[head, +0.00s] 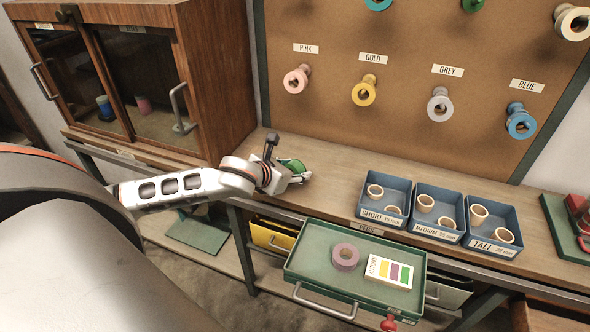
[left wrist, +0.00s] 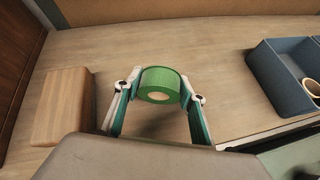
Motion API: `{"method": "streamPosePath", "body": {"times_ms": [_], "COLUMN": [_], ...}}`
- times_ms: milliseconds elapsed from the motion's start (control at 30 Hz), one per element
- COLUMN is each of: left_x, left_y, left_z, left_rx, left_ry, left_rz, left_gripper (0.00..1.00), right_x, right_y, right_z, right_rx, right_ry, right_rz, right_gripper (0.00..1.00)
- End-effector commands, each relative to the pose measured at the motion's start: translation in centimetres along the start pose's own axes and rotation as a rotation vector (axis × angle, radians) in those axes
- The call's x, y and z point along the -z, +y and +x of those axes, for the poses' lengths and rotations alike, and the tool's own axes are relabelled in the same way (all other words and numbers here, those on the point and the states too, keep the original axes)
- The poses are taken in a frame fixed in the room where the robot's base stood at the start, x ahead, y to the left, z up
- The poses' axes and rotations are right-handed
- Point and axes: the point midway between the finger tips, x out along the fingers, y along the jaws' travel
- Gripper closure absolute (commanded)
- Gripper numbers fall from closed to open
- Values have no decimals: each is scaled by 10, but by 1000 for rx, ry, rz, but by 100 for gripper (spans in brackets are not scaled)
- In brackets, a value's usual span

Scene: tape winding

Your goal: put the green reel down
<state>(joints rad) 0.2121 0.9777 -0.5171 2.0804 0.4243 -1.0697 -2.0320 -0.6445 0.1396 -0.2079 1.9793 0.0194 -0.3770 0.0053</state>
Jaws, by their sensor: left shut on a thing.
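The green reel (left wrist: 161,84) is between the two fingers of my left gripper (left wrist: 160,97) in the left wrist view. The fingers are shut on it from either side. In the head view the green reel (head: 292,166) shows at the end of my left gripper (head: 297,172), over the wooden bench top (head: 330,178) left of the blue bins. The gripper hides part of it there. I cannot tell whether the reel touches the bench. My right gripper is not in view.
A wooden block (left wrist: 62,106) lies left of the gripper. Blue bins of rings, such as the SHORT bin (head: 384,200), stand to the right. An open green drawer (head: 310,262) holds a mauve reel (head: 345,257) and a card (head: 389,272). Pegboard (head: 330,120) stands behind.

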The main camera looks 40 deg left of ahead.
Motion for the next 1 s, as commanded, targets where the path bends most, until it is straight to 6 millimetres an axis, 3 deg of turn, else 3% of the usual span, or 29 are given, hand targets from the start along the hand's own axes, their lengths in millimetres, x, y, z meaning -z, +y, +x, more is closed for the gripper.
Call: {"method": "streamPosePath", "body": {"times_ms": [33,67,100,133,567,1000], "left_x": [1,1,1,1,-2,-2], "left_y": [0,0,0,0,0,1], "left_z": [1,1,1,1,-5,-89], "left_rx": [0,0,0,0,0,1], "left_ry": [0,0,0,0,0,0], "left_rz": [1,1,0,0,1,5], "left_gripper": [78,55,45,43,43,43], "right_x": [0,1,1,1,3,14], "right_y": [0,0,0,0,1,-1], "right_z": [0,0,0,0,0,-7], "right_rx": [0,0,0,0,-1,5], "right_ry": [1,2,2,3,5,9], "right_rz": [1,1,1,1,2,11], "right_gripper": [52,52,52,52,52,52]}}
